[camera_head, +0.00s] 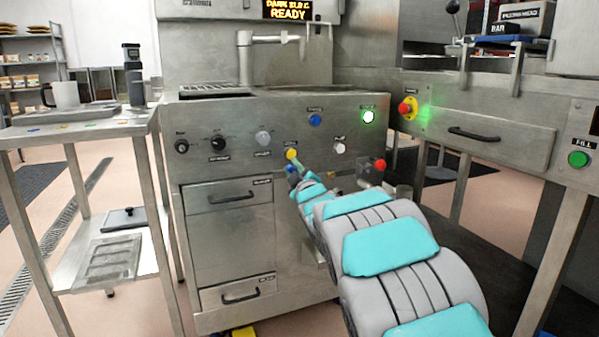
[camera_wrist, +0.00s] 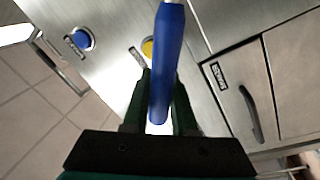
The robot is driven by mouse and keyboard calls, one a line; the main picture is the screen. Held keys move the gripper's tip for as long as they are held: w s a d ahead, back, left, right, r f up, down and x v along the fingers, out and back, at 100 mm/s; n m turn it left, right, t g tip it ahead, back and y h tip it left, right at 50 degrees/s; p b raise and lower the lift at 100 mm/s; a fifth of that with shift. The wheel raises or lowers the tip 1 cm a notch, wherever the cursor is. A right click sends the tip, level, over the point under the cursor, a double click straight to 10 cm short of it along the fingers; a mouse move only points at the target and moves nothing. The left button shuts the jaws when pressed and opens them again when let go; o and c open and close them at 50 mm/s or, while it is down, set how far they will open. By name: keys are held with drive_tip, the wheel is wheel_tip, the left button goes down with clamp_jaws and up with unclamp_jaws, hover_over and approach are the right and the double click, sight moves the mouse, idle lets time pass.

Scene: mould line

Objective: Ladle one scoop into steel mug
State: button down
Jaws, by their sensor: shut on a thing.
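My gripper (camera_wrist: 160,118) is shut on a blue handle (camera_wrist: 168,55) in the wrist view. The handle runs up out of the top of that picture, so whatever is at its far end is hidden; I cannot confirm that it is the ladle. In the head view my gripper (camera_head: 293,170) is small and partly hidden by my arm, just in front of the machine's front panel (camera_head: 235,165), below the yellow button (camera_head: 291,155). A pale grey mug (camera_head: 65,95) with a handle stands on the left steel table; I cannot tell whether it is the steel mug.
Dark cylindrical containers (camera_head: 135,80) stand at the right end of the left table (camera_head: 75,130). Knobs and buttons cover the panel, including a red button (camera_head: 379,165) right of my arm. A drawer bench (camera_head: 480,135) is at the right. The floor between left table and machine is narrow.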

drive_tip(key=s+a+f+n+y+b, duration=0.2)
drive_tip(key=a+f+n+b, duration=0.4)
drive_tip(key=f+n+b, duration=0.3)
drive_tip(key=shift+a+f+n+g, duration=0.2)
drive_tip(key=shift+f+n+g, duration=0.15)
drive_tip(key=shift+f, duration=1.2)
idle(1.5)
